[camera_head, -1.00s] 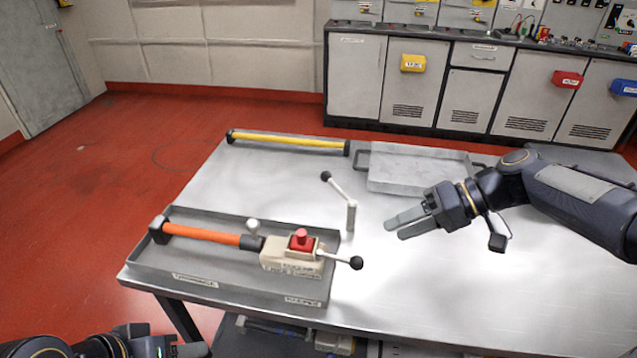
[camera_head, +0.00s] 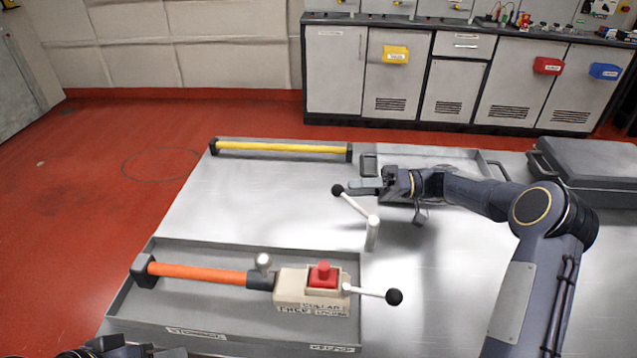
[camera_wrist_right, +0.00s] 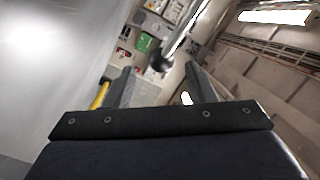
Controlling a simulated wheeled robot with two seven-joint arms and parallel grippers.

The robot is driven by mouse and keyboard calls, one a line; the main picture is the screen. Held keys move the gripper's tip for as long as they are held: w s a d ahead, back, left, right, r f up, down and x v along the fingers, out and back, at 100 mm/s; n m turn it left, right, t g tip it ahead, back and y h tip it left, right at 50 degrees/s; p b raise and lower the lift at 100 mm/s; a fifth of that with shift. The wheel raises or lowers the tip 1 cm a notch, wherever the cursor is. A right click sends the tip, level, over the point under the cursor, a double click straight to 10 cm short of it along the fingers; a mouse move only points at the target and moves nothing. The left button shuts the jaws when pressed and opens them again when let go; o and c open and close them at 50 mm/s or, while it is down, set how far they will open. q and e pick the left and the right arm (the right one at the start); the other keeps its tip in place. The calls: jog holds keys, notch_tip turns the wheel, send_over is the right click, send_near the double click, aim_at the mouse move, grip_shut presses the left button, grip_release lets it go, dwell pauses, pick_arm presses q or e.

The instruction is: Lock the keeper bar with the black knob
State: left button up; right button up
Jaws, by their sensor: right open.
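A pale lever (camera_head: 354,205) with a black knob (camera_head: 338,190) slants up from a short upright post (camera_head: 372,235) beside the grey tray. A second rod (camera_head: 368,292) with a black knob (camera_head: 394,297) sticks out from the beige box (camera_head: 292,288) with the red button. My right gripper (camera_head: 362,187) is open near the slanted lever's knob. In the right wrist view, a dark knob (camera_wrist_right: 160,62) on a pale rod shows between the two fingers (camera_wrist_right: 160,80); contact cannot be told. My left gripper (camera_head: 165,352) is barely in view at the bottom edge.
The grey tray (camera_head: 215,337) holds an orange bar (camera_head: 200,273) and the beige box. A yellow bar (camera_head: 280,148) lies at the table's far edge. A shallow tray (camera_head: 445,158) lies behind my right arm, and a grey case (camera_head: 585,160) stands at right.

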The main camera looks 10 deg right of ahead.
jog(key=a, duration=0.6)
jog(key=shift+s+a, duration=0.1)
jog(key=shift+a, duration=0.3)
grip_shut()
